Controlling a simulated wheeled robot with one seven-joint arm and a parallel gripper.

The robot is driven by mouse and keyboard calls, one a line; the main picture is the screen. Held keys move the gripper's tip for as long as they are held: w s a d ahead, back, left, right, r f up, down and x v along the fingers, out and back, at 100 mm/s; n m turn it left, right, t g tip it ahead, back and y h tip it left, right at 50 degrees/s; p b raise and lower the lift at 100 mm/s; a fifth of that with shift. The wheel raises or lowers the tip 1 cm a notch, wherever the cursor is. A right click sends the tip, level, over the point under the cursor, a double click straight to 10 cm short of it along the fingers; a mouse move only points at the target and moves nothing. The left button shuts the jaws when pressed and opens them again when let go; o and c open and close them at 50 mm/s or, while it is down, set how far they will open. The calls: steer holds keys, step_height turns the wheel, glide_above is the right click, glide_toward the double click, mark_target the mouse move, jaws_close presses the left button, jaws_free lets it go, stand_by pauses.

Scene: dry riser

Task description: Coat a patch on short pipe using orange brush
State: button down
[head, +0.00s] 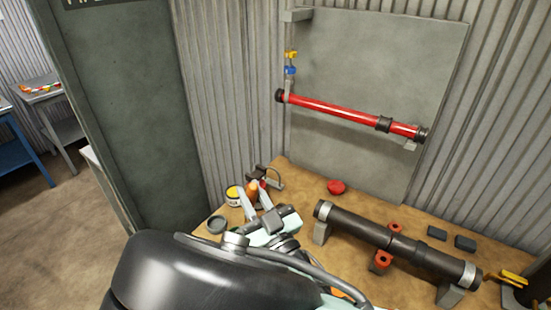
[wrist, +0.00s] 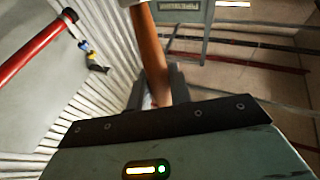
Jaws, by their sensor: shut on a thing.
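My gripper (head: 254,203) is shut on the orange brush (head: 253,187), at the left part of the bench beside the paint can. In the wrist view the brush's orange handle (wrist: 150,55) stands between the fingers (wrist: 157,92); its bristles are not clear. A dark pipe (head: 360,228) with pale end bands lies on grey supports on the bench, right of my gripper and apart from it. A longer-looking red pipe (head: 345,111) is fixed to the grey wall panel; part of it shows in the wrist view (wrist: 35,50). I cannot tell which is the short pipe.
A can with a yellow label (head: 234,196) and a grey round lid (head: 216,223) stand left of my gripper. A red round part (head: 337,187), red fittings (head: 381,261), dark blocks (head: 437,233) and a yellow tool (head: 512,278) lie on the bench. Corrugated wall stands behind.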

steer(key=shift+w+d+f, duration=0.2)
steer(key=shift+w, duration=0.2)
step_height(320, 180, down, 5)
steer(key=b, duration=0.3)
steer(key=shift+r, duration=0.2)
